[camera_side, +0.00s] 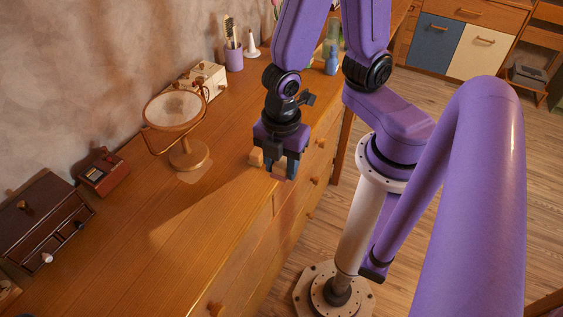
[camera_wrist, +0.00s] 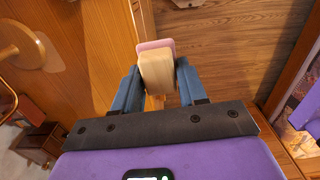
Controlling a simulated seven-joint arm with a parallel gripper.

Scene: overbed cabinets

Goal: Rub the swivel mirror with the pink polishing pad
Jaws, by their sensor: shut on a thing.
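The swivel mirror (camera_side: 174,112) stands on the dresser top at the left in the side view, on a round wooden base (camera_side: 188,155), its round face tilted upward. In the wrist view its base and stem (camera_wrist: 22,45) show at the left edge. My gripper (camera_side: 282,170) is to the right of the mirror, near the dresser's front edge, apart from the mirror. It is shut on the polishing pad, whose wooden block (camera_wrist: 157,73) sits between the blue fingers with a pink layer (camera_wrist: 155,45) on its far side. In the side view the block (camera_side: 256,158) sticks out left of the fingers.
On the dresser top (camera_side: 150,225) stand a dark drawer box (camera_side: 42,222), a small red-brown box (camera_side: 103,174), a cream box (camera_side: 208,77), a purple cup (camera_side: 234,58) with a brush, a white cone (camera_side: 252,45) and a blue bottle (camera_side: 331,62). The top between mirror and gripper is clear.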

